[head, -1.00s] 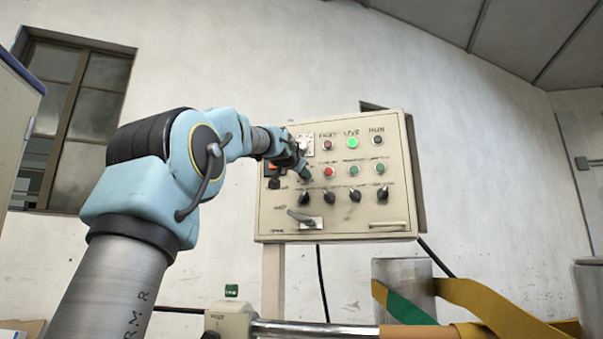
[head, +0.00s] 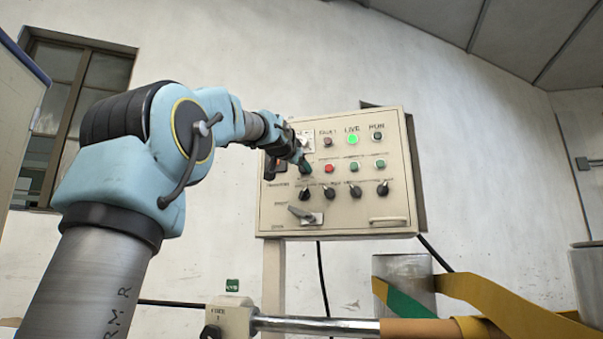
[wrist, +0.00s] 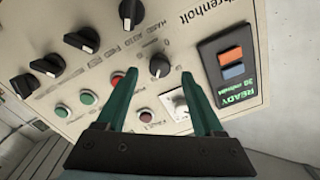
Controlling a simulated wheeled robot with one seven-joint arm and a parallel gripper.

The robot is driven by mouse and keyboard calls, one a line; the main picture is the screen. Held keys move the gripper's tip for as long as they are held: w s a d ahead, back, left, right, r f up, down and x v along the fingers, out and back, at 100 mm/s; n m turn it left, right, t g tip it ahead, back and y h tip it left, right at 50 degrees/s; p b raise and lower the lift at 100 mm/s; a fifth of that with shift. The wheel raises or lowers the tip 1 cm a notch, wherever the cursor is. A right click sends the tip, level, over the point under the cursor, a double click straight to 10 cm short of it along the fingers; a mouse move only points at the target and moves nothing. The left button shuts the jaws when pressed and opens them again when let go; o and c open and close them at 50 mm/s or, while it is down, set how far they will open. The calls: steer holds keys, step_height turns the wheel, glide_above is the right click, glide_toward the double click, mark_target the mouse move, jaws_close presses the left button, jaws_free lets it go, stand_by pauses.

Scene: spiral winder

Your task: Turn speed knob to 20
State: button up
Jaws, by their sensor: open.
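A beige control panel (head: 345,225) carries a row of black knobs (head: 329,191) below several coloured buttons. My gripper (wrist: 152,76), with teal fingers, is open and points at the panel. In the wrist view a black knob (wrist: 159,66) shows between the fingertips; the picture does not show whether they touch it. Its label is too small to read, so I cannot tell for certain that it is the speed knob. A dark display (wrist: 233,75) beside it reads READY with "20" in green. In the head view my gripper (head: 302,163) hides part of the panel's left side.
A green LIVE lamp (head: 352,139) is lit. A lever (head: 302,213) and a pale handle (head: 388,221) sit low on the panel. Below are a metal cylinder (head: 403,268) and a yellow strap (head: 500,306). The wall right of the panel is clear.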

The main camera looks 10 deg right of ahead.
steer(key=b+v, duration=0.2)
steer(key=v, duration=0.5)
steer(key=shift+b, duration=0.4)
steer(key=shift+s, duration=0.15)
